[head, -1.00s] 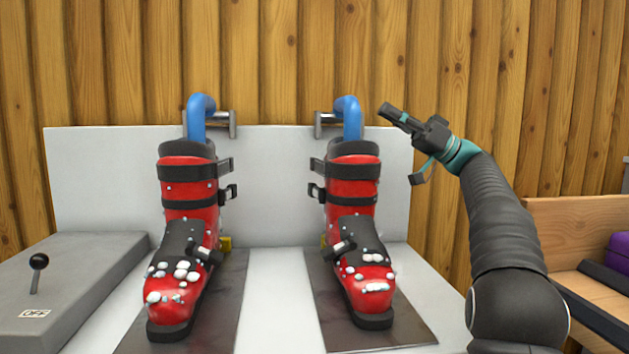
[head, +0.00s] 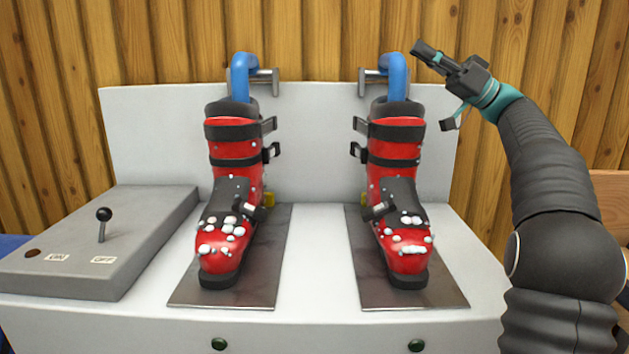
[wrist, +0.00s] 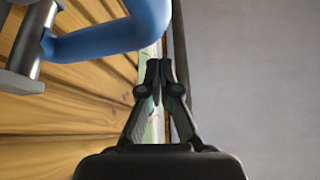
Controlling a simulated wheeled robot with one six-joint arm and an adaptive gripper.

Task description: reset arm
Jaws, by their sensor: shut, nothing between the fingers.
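My gripper (head: 428,54) is raised at the upper right of the head view, beside the top of the right blue tube (head: 398,76) and above the white backboard. Its fingers point up and to the left, and they are shut with nothing between them. In the wrist view my gripper (wrist: 160,68) shows its two fingertips together, with the blue tube (wrist: 110,38) at the upper left. I cannot tell whether gripper and tube touch, though a gap shows in the wrist view.
Two red ski boots, left (head: 236,178) and right (head: 396,168), stand on dark plates with white lumps on their toes. A grey box (head: 130,225) with a black-knobbed lever (head: 103,222) and ON and OFF labels lies at left. Another blue tube (head: 241,75) enters the left boot. A wooden wall (head: 300,35) stands behind.

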